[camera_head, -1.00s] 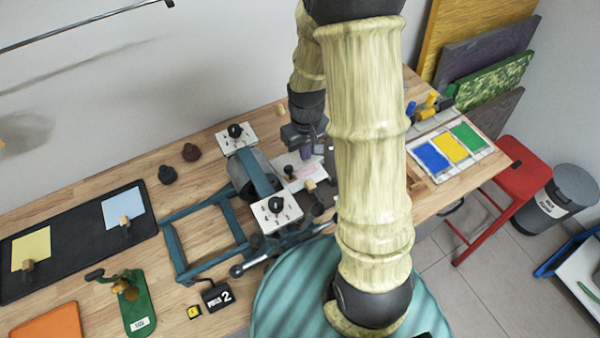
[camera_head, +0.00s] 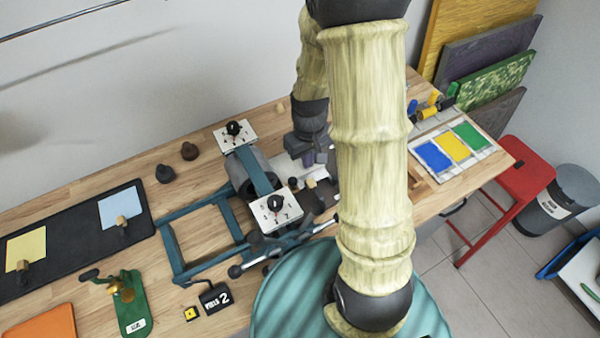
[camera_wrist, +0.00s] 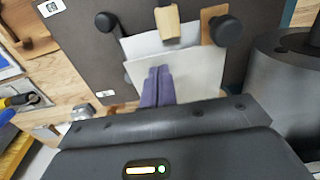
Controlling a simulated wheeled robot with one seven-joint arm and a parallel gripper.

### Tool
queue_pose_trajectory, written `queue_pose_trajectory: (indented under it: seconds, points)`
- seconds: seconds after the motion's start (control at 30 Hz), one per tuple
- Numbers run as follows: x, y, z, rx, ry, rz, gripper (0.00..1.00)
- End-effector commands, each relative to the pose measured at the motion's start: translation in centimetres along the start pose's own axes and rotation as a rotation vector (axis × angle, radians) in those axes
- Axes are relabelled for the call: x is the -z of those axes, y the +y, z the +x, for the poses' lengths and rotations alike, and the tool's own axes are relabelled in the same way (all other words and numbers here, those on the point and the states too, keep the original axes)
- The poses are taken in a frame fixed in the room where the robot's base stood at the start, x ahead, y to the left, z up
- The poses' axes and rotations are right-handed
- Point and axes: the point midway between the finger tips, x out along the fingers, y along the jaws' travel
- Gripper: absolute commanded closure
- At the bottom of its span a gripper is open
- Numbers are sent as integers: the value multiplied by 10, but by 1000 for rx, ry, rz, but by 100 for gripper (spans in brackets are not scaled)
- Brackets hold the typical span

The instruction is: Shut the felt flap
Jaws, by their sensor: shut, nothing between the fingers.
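I take the pale sheet (camera_head: 283,164) beside the teal press to be the felt flap, but cannot be sure. In the wrist view, overlapping pale grey sheets (camera_wrist: 190,75) lie by a dark grey board. A small wooden block (camera_wrist: 167,24) sits at their far edge, between two black knobs. My gripper (camera_wrist: 158,72) is shut and empty, its purple fingers together over the pale sheets. Whether they touch is unclear. In the head view my gripper (camera_head: 318,160) is at the press's right end, partly hidden by my arm.
The teal press (camera_head: 212,262) has white dial plates (camera_head: 277,209) and crank bars in front. A dark cylinder (camera_wrist: 285,85) stands close right in the wrist view. An ink tray (camera_head: 452,147) lies to the right. A black mat (camera_head: 75,238) with paper sheets lies left.

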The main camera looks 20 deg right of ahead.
Motion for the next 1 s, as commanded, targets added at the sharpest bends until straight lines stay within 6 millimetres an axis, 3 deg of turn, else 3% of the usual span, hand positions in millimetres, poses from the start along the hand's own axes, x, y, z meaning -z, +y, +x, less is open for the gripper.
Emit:
queue_pose_trajectory:
  seconds: [1.0]
  points:
    - [-7, -1, 21, 2, -9, 0, 100]
